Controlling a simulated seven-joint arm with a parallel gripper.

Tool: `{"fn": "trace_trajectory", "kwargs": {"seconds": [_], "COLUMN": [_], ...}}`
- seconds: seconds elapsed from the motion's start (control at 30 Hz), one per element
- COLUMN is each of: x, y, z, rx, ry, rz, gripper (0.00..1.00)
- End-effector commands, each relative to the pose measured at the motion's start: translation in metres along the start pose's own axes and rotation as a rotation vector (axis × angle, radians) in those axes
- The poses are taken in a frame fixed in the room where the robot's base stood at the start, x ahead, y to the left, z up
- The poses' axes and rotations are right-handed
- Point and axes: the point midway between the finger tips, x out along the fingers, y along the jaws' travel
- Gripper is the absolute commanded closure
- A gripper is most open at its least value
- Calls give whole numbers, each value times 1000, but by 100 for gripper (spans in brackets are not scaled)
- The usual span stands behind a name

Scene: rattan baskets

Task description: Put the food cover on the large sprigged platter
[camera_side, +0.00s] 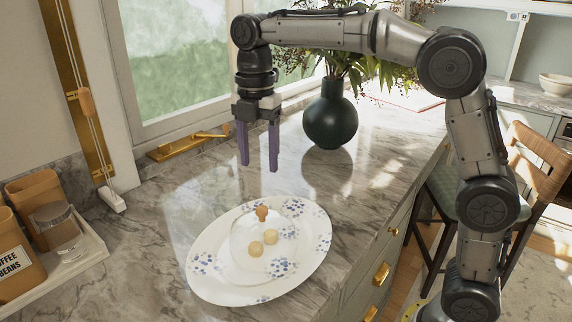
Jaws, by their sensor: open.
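The large sprigged platter (208,284) is a white oval dish with blue floral sprigs, lying on the marble counter. The food cover (240,237) is a clear dome with a round wooden knob (262,212). It appears upright over the middle of the platter, with two small pale round food pieces (263,243) showing through it. Whether its rim rests fully on the platter is hard to tell. My gripper (258,166) points down, open and empty, above the counter behind the platter. It is apart from the cover and its knob.
A dark green round vase (330,117) with leafy stems stands at the back right, close to my arm. A tray (88,255) with canisters and a glass jar (60,230) is at the left. The counter's front edge runs along the right. Bare marble surrounds the platter.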

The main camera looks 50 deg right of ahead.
Motion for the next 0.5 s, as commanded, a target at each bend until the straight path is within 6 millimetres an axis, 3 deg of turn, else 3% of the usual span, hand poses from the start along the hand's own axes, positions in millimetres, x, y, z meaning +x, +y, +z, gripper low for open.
{"fn": "trace_trajectory", "kwargs": {"seconds": [0.17, 0.27, 0.5], "x": [-3, -9, -10], "y": [-6, -24, -113], "z": [1, 2, 5], "rx": [32, 151, 746], "ry": [-1, -2, 41], "rz": [9, 43, 211], "gripper": [38, 38, 38]}}
